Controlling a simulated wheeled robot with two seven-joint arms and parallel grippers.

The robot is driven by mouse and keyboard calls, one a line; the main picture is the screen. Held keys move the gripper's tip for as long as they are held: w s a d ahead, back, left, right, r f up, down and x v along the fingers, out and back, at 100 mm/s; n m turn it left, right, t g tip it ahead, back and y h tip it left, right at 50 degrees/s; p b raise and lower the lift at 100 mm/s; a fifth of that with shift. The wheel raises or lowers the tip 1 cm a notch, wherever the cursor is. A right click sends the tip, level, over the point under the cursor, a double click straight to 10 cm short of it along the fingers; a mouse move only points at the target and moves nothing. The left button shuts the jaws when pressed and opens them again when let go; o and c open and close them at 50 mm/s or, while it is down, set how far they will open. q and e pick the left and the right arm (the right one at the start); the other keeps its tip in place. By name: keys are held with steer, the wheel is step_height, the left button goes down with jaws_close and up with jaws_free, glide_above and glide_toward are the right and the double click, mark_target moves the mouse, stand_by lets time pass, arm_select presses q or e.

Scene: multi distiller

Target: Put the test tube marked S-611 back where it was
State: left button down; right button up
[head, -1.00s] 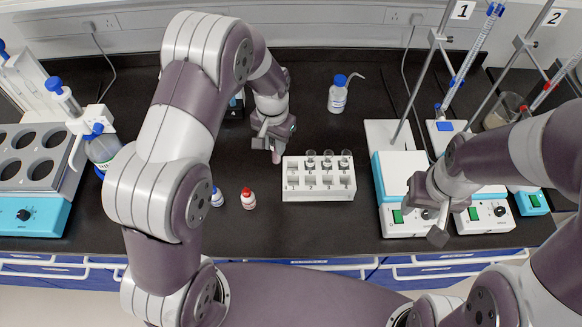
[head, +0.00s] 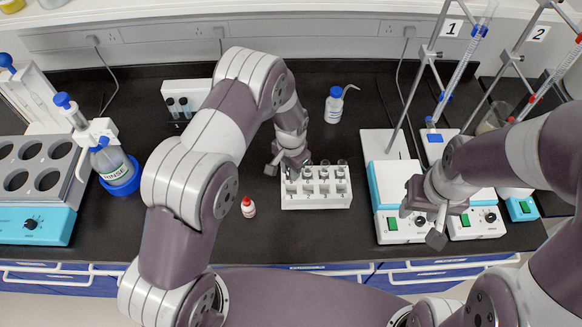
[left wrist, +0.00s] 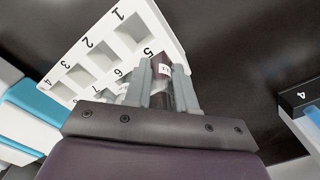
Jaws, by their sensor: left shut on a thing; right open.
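The white test tube rack (head: 316,202) stands on the dark bench, with three tubes (head: 325,170) in its back row. My left gripper (head: 290,172) is at the rack's back left corner. In the left wrist view the left gripper (left wrist: 168,88) is shut on a dark test tube (left wrist: 162,68) with a white label, whose marking I cannot read. The held tube is close to the rack mark 5 (left wrist: 148,51); its lower end is hidden, so I cannot tell whether it is in a hole. My right gripper (head: 422,224) is open and empty in front of the stirrers.
A red-capped bottle (head: 248,207) stands left of the rack, and a blue-capped wash bottle (head: 335,105) behind it. A second white rack (head: 188,92) with dark tubes is at the back. Stirrers (head: 400,228) with burette stands are to the right.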

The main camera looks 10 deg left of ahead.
arm_select(q)
steer(key=c, duration=0.9)
jaws_free()
steer(key=shift+c, duration=0.2)
